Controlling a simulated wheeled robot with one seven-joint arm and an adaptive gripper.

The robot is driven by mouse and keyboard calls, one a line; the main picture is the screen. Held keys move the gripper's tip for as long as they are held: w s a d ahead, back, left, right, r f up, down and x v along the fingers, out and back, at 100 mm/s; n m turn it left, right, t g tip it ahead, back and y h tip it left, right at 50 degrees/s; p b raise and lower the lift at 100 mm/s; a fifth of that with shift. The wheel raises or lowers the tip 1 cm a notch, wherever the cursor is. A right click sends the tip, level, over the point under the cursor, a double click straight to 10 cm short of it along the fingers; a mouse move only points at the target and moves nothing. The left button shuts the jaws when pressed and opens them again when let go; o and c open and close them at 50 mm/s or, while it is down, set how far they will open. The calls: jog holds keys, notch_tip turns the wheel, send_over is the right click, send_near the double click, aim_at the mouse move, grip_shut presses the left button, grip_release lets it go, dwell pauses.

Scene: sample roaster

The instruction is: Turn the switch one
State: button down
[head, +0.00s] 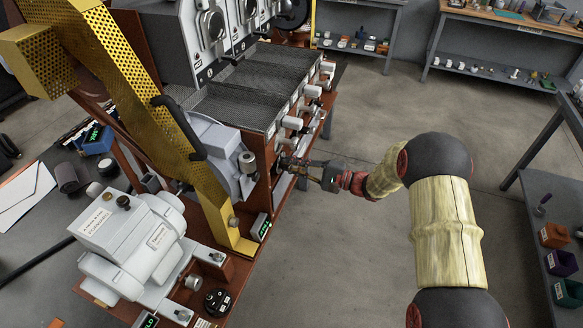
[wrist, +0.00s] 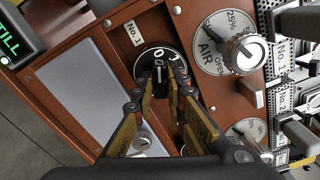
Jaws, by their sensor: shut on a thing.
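The switch one (wrist: 153,57) is a round black rotary dial with white 0 and 1 marks, below a "No.1" label on the reddish-brown panel in the wrist view. My gripper (wrist: 160,88) has a finger on each side of its knob and is shut on it. The fingers hide part of the dial and knob. In the head view my gripper (head: 299,166) reaches left to the front panel of the roaster, and the switch is too small and covered to make out.
An AIR dial (wrist: 228,45) with a metal knob sits close to the right of the switch, with another dial below it. A blank grey plate (wrist: 92,88) is to the left. In the head view, a grey motor unit (head: 135,240) stands front left; the floor (head: 350,250) is clear.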

jog(key=shift+f, duration=0.1)
dwell(0.3)
jog(key=c, duration=1.9)
grip_release()
jog(key=shift+o, duration=0.5)
jog(key=shift+d, duration=0.15)
jog(key=v, duration=1.1)
jog(key=shift+s+d, duration=0.15)
jog(key=shift+d, duration=0.2)
